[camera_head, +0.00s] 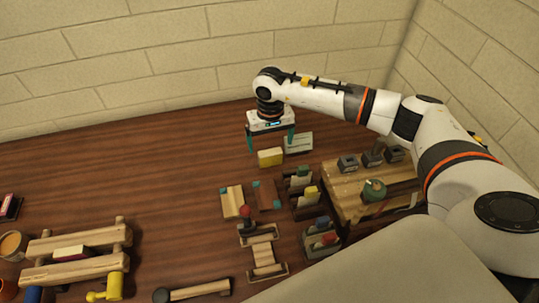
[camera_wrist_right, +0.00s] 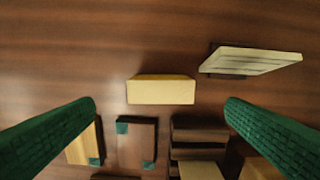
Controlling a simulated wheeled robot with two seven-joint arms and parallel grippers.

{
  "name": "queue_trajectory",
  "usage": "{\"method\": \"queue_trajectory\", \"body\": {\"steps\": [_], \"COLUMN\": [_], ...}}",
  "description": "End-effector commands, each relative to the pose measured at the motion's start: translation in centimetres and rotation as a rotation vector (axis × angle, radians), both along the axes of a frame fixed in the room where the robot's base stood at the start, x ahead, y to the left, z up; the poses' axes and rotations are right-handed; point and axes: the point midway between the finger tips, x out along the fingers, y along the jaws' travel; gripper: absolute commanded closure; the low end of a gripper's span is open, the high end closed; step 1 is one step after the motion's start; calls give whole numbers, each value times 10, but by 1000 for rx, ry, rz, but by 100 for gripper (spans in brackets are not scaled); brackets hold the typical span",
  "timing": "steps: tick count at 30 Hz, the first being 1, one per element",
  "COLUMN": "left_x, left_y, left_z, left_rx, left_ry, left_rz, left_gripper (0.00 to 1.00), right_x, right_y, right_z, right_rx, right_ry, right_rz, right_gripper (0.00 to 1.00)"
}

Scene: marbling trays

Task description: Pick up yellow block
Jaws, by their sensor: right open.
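The yellow block (camera_head: 270,157) lies on the wooden table below my right gripper in the head view. In the right wrist view the yellow block (camera_wrist_right: 161,90) sits ahead of and between the two green fingers, with nothing touching it. My right gripper (camera_head: 271,142) is open and empty, its fingers pointing down above the block. The right wrist view shows the gripper's (camera_wrist_right: 160,115) fingers spread wide at both sides. My left gripper is not in view.
A pale card on a stand (camera_head: 298,142) is close to the right of the block. Two flat wooden pieces (camera_head: 232,201) (camera_head: 266,195) and a slotted rack (camera_head: 303,192) lie nearer. A wooden stand (camera_head: 372,188) is at right. Table left of the block is clear.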

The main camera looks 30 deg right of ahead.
Motion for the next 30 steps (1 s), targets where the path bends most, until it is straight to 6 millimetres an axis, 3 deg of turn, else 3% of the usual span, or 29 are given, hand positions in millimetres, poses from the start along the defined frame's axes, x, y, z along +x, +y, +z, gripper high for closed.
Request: {"method": "queue_trajectory", "body": {"steps": [4,11,15,19,28,30], "left_x": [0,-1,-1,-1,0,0], "left_y": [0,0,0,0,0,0], "left_z": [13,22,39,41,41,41], "left_rx": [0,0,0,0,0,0], "left_ry": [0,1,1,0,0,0], "left_rz": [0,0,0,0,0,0], "left_gripper": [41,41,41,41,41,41], "right_x": [-1,0,-1,0,1,1], "right_y": [0,0,0,-1,-2,-2], "right_z": [-21,-38,-57,-77,-85,-85], "right_rx": [1,1,1,1,0,0], "right_ry": [4,3,5,3,-1,-1], "right_rz": [0,-1,-1,-1,-1,-1], "right_gripper": [5,5,5,5,5,14]}}
